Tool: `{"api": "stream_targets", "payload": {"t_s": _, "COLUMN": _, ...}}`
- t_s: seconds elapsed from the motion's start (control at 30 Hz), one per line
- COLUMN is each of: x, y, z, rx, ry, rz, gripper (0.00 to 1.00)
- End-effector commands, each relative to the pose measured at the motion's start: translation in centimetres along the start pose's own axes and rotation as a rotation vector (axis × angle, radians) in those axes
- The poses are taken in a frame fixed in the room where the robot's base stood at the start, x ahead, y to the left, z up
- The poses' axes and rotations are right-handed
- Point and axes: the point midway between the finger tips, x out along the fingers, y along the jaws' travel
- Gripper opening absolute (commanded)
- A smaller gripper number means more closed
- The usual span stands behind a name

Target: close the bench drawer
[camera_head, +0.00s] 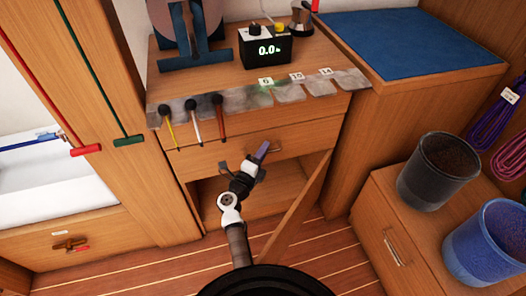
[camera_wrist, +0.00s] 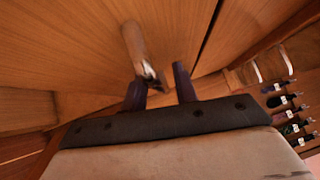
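The bench drawer (camera_head: 215,158) is a wide wooden front below the bench top in the head view. I cannot tell how far it stands out from the bench. Its metal bar handle (camera_head: 274,149) is partly hidden by my gripper (camera_head: 262,151). In the wrist view the handle (camera_wrist: 142,52) lies just ahead of and partly between the two dark purple fingers of my gripper (camera_wrist: 160,88). The fingers are apart, and no grip on the handle shows. The wooden drawer front (camera_wrist: 75,45) fills much of the wrist view.
Below the drawer is an open compartment (camera_head: 255,207) with a wooden door (camera_head: 303,205) swung outward, close to my arm. A dark bucket (camera_head: 437,172) and a blue bucket (camera_head: 490,245) stand on a cabinet at right. Brushes (camera_head: 194,119) hang at the bench's front edge.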

Motion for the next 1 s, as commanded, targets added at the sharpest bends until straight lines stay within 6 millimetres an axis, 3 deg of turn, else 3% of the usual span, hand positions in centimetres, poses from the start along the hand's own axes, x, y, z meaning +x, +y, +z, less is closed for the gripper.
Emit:
{"api": "stream_targets", "payload": {"t_s": 0.23, "x": -0.2, "y": 0.2, "z": 0.0, "rx": -0.001, "ry": -0.002, "rz": 0.003, "gripper": 0.32}}
{"api": "stream_targets", "payload": {"t_s": 0.37, "x": -1.2, "y": 0.2, "z": 0.0, "rx": -0.001, "ry": -0.003, "rz": 0.003, "gripper": 0.32}}
{"api": "stream_targets", "payload": {"t_s": 0.8, "x": -10.6, "y": 0.2, "z": -0.1, "rx": -0.001, "ry": -0.001, "rz": 0.002, "gripper": 0.32}}
{"api": "stream_targets", "payload": {"t_s": 1.0, "x": -13.2, "y": 0.1, "z": 0.0, "rx": 0.000, "ry": -0.001, "rz": 0.001, "gripper": 0.32}}
